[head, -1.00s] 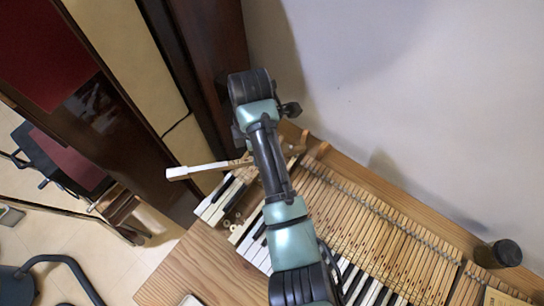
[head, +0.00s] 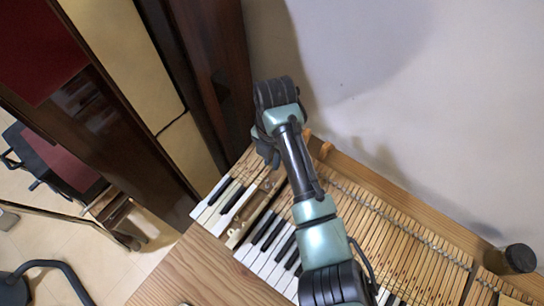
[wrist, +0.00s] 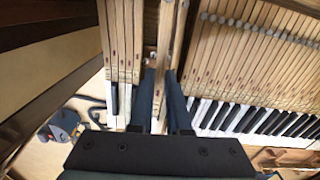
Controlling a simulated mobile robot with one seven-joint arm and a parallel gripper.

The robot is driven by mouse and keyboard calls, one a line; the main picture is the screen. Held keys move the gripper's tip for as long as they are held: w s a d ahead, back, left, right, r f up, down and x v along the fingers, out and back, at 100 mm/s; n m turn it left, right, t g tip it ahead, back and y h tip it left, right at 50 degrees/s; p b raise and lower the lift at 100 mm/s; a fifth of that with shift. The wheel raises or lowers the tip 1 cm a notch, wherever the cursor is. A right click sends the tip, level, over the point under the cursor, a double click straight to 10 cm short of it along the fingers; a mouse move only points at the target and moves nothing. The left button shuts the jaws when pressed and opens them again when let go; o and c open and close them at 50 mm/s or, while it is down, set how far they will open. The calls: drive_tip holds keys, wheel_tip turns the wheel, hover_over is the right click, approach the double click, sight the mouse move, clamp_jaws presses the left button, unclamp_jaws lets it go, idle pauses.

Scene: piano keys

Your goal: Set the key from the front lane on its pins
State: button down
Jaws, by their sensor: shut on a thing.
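My gripper (wrist: 162,78) is shut on a wooden piano key (wrist: 165,38), which runs lengthwise between the two dark fingers in the wrist view. Its pale front part shows low between the fingers. The held key lies over or in the gap between the few keys at the left and the main row; I cannot tell whether it touches its pins. In the head view the wrist (head: 268,140) hangs above the rear of the gap (head: 250,212), and the arm hides the fingertips and most of the held key.
Several keys (head: 222,200) stand left of the gap, also seen in the wrist view (wrist: 122,45). The long row of wooden key sticks (head: 390,230) fills the right. A dark round jar (head: 512,259) stands at the back right. The wall is close behind.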

drive_tip(key=shift+f+b, duration=1.55)
drive_tip(key=shift+f, duration=0.4)
drive_tip(key=shift+f+b, duration=0.35)
drive_tip(key=shift+f, duration=0.35)
drive_tip(key=shift+p, duration=0.7)
drive_tip(key=shift+f+b, duration=0.5)
drive_tip(key=shift+f, duration=0.3)
idle(0.4)
drive_tip(key=c, duration=1.2)
unclamp_jaws()
